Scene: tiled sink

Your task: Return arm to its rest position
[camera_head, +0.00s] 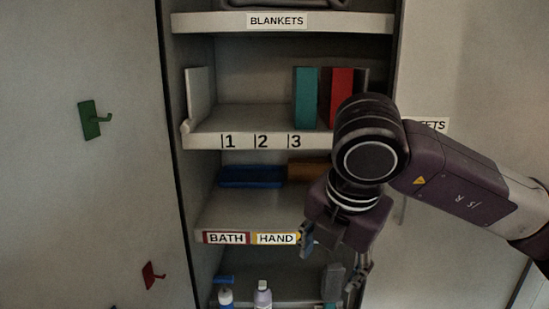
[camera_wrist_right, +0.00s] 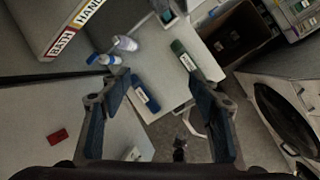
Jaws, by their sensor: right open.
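My right arm comes in from the right in the head view. Its right gripper (camera_head: 331,262) points downward in front of the cabinet, near the shelf edge with the BATH and HAND labels. The gripper is open and its two fingers stand well apart. In the right wrist view the gripper (camera_wrist_right: 160,82) also shows spread fingers with nothing held between them. My left gripper is in neither view.
The cabinet shelves hold a teal book (camera_head: 305,97), a red book (camera_head: 341,92) and a blue folded item (camera_head: 252,176). Bottles (camera_head: 263,296) stand on the bottom shelf. A washer (camera_wrist_right: 283,115) shows in the wrist view.

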